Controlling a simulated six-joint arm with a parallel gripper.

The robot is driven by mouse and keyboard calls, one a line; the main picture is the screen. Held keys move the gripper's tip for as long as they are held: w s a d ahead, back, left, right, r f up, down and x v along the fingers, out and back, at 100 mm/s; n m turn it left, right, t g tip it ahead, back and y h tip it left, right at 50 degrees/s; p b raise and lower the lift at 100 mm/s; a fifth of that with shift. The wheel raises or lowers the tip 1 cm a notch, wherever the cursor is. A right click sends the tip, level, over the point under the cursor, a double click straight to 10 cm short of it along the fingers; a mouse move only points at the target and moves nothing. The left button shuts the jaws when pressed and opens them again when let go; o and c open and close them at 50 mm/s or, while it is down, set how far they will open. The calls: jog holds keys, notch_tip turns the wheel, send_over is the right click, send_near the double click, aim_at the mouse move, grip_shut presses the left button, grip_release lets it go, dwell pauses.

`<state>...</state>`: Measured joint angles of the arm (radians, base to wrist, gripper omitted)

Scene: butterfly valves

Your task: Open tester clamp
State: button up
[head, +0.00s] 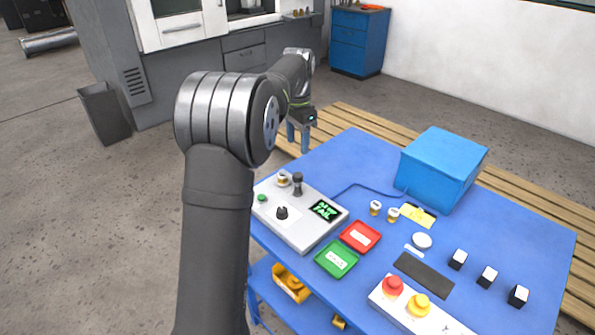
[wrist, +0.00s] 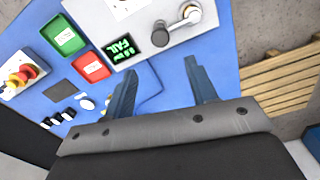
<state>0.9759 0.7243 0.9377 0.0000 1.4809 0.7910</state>
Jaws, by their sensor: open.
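The tester (head: 318,232) is a light grey box at the left edge of the blue table, with a black dial, a green button and a screen of green text that seems to read FAIL. Its clamp (head: 297,184) shows as a dark-knobbed post beside a small pale and brass-coloured part (head: 283,180). In the wrist view the clamp's black knob (wrist: 160,36) sits at the end of a silver lever reaching a round metal part (wrist: 190,13). My gripper (head: 299,138) is open and empty, above and beyond the tester; its fingers (wrist: 160,68) point toward the clamp without touching it.
A red tray (head: 360,237) and a green tray (head: 337,259) lie beside the tester. A blue box (head: 443,167) stands at the back. Two small valves (head: 384,211), several black-and-white blocks and a button panel (head: 410,308) occupy the right. The table's far left corner is clear.

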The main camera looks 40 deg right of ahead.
aim_at(297, 175)
notch_tip(297, 175, down, 11)
jog(key=shift+f, duration=0.15)
grip_shut()
dwell(0.4)
